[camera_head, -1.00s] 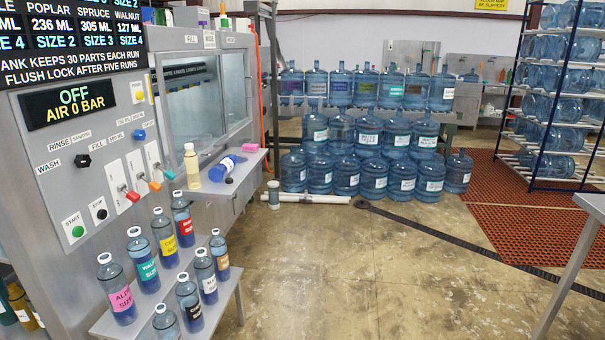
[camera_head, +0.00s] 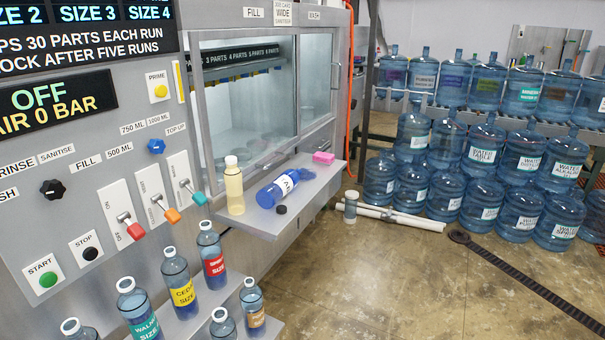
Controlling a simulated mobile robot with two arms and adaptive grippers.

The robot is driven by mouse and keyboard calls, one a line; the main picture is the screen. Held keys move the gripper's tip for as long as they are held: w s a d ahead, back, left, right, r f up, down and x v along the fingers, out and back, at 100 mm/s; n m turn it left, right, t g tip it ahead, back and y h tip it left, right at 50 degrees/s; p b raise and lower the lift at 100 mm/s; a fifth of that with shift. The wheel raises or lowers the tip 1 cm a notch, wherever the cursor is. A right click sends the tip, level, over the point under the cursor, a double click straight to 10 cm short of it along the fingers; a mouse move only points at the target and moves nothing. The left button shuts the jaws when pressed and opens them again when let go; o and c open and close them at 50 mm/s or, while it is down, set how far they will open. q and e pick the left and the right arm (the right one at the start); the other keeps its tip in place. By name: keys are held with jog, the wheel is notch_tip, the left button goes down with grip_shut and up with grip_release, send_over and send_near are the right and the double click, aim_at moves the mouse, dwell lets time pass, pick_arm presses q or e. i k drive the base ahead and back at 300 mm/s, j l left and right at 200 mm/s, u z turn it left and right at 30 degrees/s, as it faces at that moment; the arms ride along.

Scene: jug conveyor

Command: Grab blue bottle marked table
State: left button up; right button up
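Among the large blue jugs at the back right, one jug (camera_head: 484,137) has a white label that reads "Water Table". Neither of my grippers is in view.
On the ledge (camera_head: 247,220) stand a pale yellow bottle (camera_head: 234,190) and a pink block (camera_head: 323,158). Several small labelled blue bottles (camera_head: 181,284) stand on a lower shelf. White pipes (camera_head: 405,219) and a dark floor strip (camera_head: 520,280) lie on the floor. The floor's middle is clear.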

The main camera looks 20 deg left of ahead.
aim_at(270, 195)
jog(key=i+l+u, duration=0.1)
jog(key=i+u, duration=0.25)
jog(key=i, duration=0.2)
jog(key=i+l+u, duration=0.35)
jog(key=i, duration=0.2)
jog(key=i+l+u, duration=0.35)
jog(key=i, duration=0.15)
